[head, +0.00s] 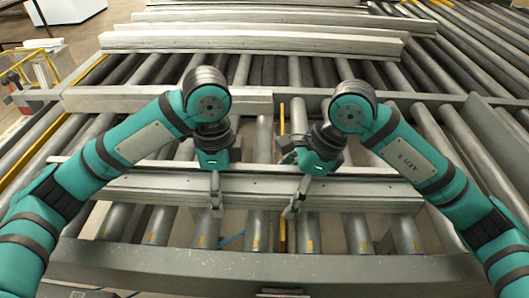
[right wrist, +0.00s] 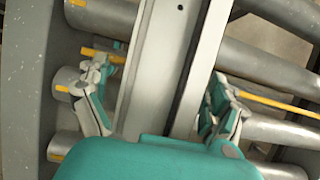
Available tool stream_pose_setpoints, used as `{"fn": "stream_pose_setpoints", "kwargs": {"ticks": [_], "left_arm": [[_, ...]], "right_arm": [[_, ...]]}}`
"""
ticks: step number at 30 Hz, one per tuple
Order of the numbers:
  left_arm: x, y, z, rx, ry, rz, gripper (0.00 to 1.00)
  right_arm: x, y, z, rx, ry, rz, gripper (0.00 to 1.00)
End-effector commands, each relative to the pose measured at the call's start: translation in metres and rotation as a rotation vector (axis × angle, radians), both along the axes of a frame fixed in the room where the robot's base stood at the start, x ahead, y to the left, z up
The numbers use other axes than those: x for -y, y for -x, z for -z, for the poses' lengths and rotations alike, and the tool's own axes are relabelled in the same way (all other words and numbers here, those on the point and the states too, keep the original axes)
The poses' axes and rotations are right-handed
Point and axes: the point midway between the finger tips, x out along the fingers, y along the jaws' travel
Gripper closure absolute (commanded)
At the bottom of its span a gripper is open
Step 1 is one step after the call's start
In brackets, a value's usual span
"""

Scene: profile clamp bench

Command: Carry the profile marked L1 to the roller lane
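A long pale metal profile (head: 365,197) lies left to right across the near rollers in the head view. No L1 mark is readable on it. My right gripper (head: 296,198) is over it, right of its middle. In the right wrist view its fingers (right wrist: 165,105) are spread, one on each side of the profile (right wrist: 158,65), with gaps to it. My left gripper (head: 216,190) is at the same profile, further left, with a finger in front of its near side. Its other finger is hidden, so its opening is unclear.
Another pale beam (head: 90,101) lies behind my arms. More long profiles (head: 250,42) lie on the rollers further back. A grey rail (head: 260,268) edges the near side. Bare rollers (head: 357,232) show between rail and profile. A grey side plate (head: 495,135) stands at right.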

Motion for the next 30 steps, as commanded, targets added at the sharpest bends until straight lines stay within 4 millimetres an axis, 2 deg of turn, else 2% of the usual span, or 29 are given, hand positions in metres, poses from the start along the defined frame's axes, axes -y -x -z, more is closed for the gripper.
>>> {"fn": "stream_pose_setpoints", "kwargs": {"ticks": [6, 10, 22, 27, 30], "left_arm": [[-0.001, 0.0, -0.001, 0.0, -0.001, -0.001, 0.05], [-0.001, -0.001, -0.011, 0.004, -0.002, -0.002, 0.05], [-0.001, -0.001, -0.091, 0.006, -0.002, -0.003, 0.05], [-0.001, 0.0, -0.113, 0.002, -0.001, -0.001, 0.05], [-0.001, 0.0, -0.119, 0.002, -0.001, -0.001, 0.05]], "right_arm": [[0.0, 0.0, 0.0, 0.0, 0.001, -0.001, 0.05], [0.0, 0.0, 0.0, -0.001, 0.001, -0.001, 0.05], [0.0, 0.0, 0.0, -0.001, 0.002, -0.001, 0.05], [0.001, 0.0, 0.0, -0.001, 0.002, -0.001, 0.05], [0.001, 0.0, -0.001, 0.0, 0.002, -0.001, 0.05]]}}
